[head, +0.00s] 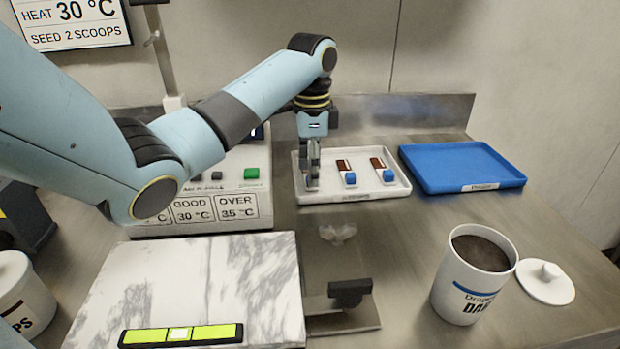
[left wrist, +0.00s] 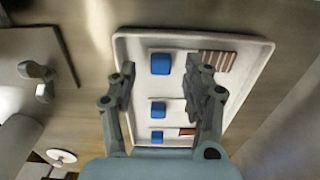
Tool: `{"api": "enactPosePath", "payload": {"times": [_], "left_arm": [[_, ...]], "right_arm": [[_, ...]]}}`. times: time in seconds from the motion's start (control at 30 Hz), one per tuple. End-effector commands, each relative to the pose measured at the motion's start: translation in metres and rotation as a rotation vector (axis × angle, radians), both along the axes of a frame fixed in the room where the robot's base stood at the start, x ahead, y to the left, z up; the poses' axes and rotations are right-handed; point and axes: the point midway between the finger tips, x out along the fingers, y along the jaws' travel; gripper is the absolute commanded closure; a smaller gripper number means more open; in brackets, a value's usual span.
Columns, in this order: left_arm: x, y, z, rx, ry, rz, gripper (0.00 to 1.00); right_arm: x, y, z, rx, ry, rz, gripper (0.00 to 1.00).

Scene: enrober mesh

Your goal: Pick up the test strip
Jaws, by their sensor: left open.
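Test strips with brown, chocolate-looking ends and blue blocks lie on a white tray (head: 365,194). In the head view, one strip (head: 344,165) is in the middle of the tray and another strip (head: 377,163) is to its right. My left gripper (head: 313,182) is over the tray's left end, pointing down, and hides what lies there. In the left wrist view the gripper (left wrist: 163,75) is open, with nothing visibly held. Three blue blocks (left wrist: 160,63) show in a column between its fingers. The right finger covers part of the strips. My right gripper is not in view.
A blue tray (head: 450,184) is right of the white one. A cup of dark chocolate (head: 463,290) and a white lid (head: 546,283) stand at front right. A marble slab (head: 200,275) with a yellow-green level (head: 181,335) is front left. A labelled box (head: 240,205) stands behind the slab.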

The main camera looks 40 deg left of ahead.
Motion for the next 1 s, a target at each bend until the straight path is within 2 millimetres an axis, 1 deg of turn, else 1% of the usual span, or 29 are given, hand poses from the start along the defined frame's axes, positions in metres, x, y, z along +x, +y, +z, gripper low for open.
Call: {"api": "enactPosePath", "payload": {"times": [0.03,0.13,0.37,0.47,0.77,1.0], "left_arm": [[-0.001,0.000,-0.008,0.000,0.002,0.001,0.50],[0.000,0.001,-0.016,0.002,0.001,0.001,0.50],[0.000,0.001,-0.018,0.002,0.000,0.000,0.50],[0.000,0.001,-0.018,0.002,0.000,0.000,0.60],[0.000,0.001,-0.018,0.002,0.000,0.000,1.00],[0.000,0.001,-0.017,0.002,0.000,0.000,1.00]], "right_arm": [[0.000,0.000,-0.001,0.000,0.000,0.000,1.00],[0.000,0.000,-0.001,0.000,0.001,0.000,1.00],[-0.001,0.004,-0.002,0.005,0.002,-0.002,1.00],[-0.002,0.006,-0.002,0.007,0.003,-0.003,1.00],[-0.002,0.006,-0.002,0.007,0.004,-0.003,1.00],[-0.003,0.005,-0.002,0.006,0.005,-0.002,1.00]]}}
